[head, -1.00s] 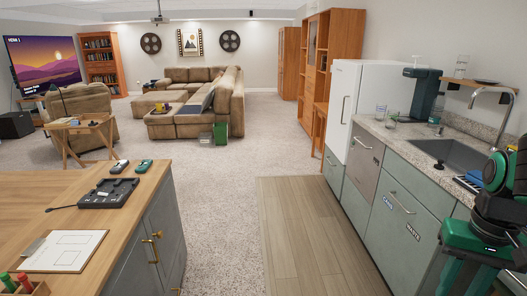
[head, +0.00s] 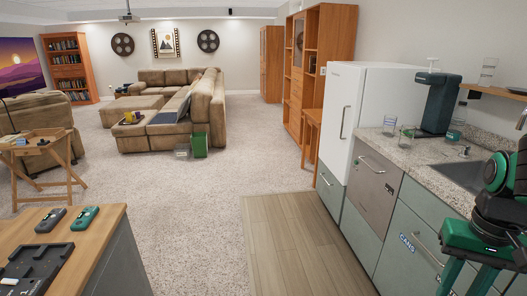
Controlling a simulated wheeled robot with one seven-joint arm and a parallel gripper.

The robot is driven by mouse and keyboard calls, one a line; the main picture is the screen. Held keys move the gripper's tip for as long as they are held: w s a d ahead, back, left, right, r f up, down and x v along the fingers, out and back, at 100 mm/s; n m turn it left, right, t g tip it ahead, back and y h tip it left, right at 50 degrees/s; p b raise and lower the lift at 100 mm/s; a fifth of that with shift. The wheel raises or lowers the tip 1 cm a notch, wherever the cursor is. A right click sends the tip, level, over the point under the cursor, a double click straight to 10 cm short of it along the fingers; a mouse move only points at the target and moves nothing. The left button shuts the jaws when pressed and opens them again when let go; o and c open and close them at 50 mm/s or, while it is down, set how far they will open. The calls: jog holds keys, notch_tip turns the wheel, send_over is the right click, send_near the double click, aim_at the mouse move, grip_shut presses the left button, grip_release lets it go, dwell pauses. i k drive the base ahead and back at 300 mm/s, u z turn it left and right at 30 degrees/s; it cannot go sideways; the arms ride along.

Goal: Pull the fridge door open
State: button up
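The white fridge (head: 366,95) stands past the counter at the right of the head view, on top of the grey-green base units. Its front door (head: 340,112) faces left and looks closed. A vertical metal handle (head: 343,122) is on the door. My arm shows at the lower right edge, folded in green and black, well short of the fridge.
The counter (head: 400,150) holds glasses (head: 389,125), a dark green drinks machine (head: 439,104) and a sink (head: 462,175). A wooden-topped island (head: 100,245) stands at the lower left. The wood floor strip (head: 295,240) between them is clear. A small wooden table (head: 311,138) stands beyond the fridge.

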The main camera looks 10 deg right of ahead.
aim_at(344, 83)
jog(key=z, duration=0.05)
jog(key=i, duration=3.4)
